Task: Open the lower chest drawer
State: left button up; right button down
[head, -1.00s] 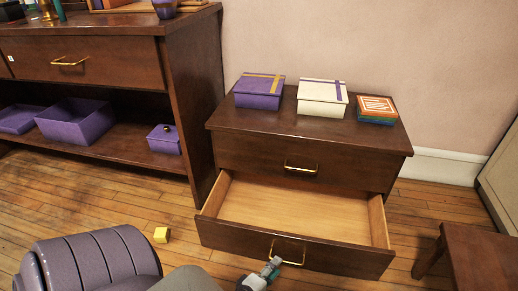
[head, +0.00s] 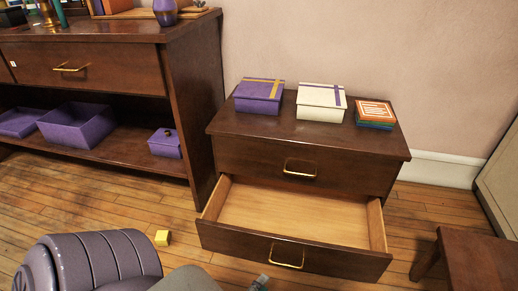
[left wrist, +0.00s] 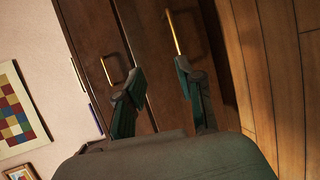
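The lower chest drawer (head: 290,257) stands pulled out, with its empty pale wood inside showing. Its brass handle (head: 287,256) is on the front panel and also shows in the left wrist view (left wrist: 173,34). My left gripper (head: 259,283) is at the bottom edge of the head view, below and apart from the handle, mostly cut off. In the left wrist view my left gripper (left wrist: 161,73) has its fingers apart with nothing between them, and the handle is beyond the fingertips. The upper drawer (head: 300,170) is closed. My right gripper is not in view.
Two boxes, purple (head: 259,96) and white (head: 321,102), and a stack of coasters (head: 374,114) sit on the chest. A cabinet (head: 190,110) stands left. A yellow cube (head: 162,238) lies on the floor. A wooden stool (head: 475,258) is at right.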

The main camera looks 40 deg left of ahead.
aim_at(328, 232)
jog(key=i+l+u, duration=0.15)
jog(key=u, duration=0.2)
jog(key=i+l+u, duration=0.15)
jog(key=u, duration=0.25)
jog(key=i+l+u, duration=0.1)
jog(key=l+u, duration=0.25)
jog(key=j, duration=0.1)
